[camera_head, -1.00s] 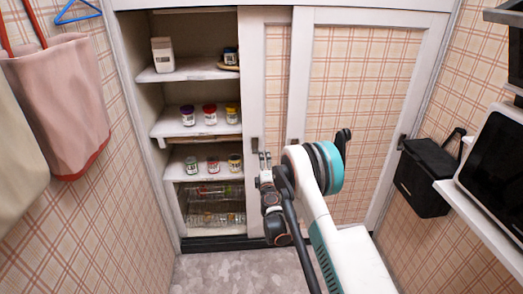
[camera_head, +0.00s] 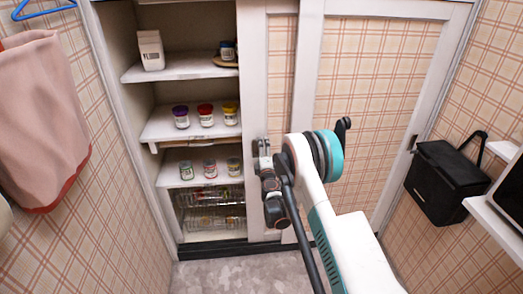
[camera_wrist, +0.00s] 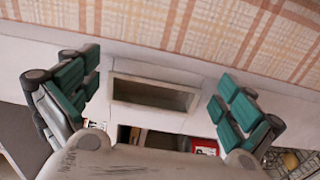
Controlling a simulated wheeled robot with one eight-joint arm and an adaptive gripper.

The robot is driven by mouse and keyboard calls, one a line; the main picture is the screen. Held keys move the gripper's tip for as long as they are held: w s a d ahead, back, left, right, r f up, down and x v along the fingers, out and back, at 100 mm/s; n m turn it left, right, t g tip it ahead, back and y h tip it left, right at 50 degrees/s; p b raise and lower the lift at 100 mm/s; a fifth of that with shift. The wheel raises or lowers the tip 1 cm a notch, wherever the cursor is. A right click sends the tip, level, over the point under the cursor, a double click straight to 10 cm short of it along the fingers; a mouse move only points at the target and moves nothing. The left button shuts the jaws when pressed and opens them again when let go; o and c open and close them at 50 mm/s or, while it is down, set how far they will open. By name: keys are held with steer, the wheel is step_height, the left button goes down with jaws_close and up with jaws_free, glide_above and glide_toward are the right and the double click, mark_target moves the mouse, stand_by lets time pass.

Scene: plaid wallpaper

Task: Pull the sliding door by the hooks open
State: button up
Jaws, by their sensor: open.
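The sliding door is in two panels with white frames and plaid filling. The left panel (camera_head: 283,85) stands partly behind the right panel (camera_head: 375,90), and shelves show in the gap at its left. My gripper (camera_head: 262,150) is at the left panel's white edge strip, its fingers small in the head view. In the wrist view my gripper (camera_wrist: 150,95) is open, with green-padded fingers either side of a recessed rectangular handle (camera_wrist: 155,93). I cannot tell whether the fingers touch the door. The right panel has a dark handle (camera_head: 413,142) at its right edge.
Shelves (camera_head: 185,68) with jars, a carton (camera_head: 151,50) and wire baskets (camera_head: 213,218) fill the open left side. A black bag (camera_head: 447,180) and a white shelf (camera_head: 495,215) are at right.

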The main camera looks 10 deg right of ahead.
mark_target(273, 147)
steer(key=shift+c, duration=0.2)
steer(key=shift+s+r, duration=0.1)
steer(key=shift+r, duration=0.1)
steer(key=c, duration=1.6)
steer(key=shift+c, duration=0.2)
steer(key=d, duration=0.5)
steer(key=shift+d, duration=0.15)
steer(key=shift+a, duration=0.2)
steer(key=o, duration=1.5)
steer(key=shift+o, duration=0.9)
steer(key=shift+f, duration=0.2)
steer(key=shift+r, duration=0.1)
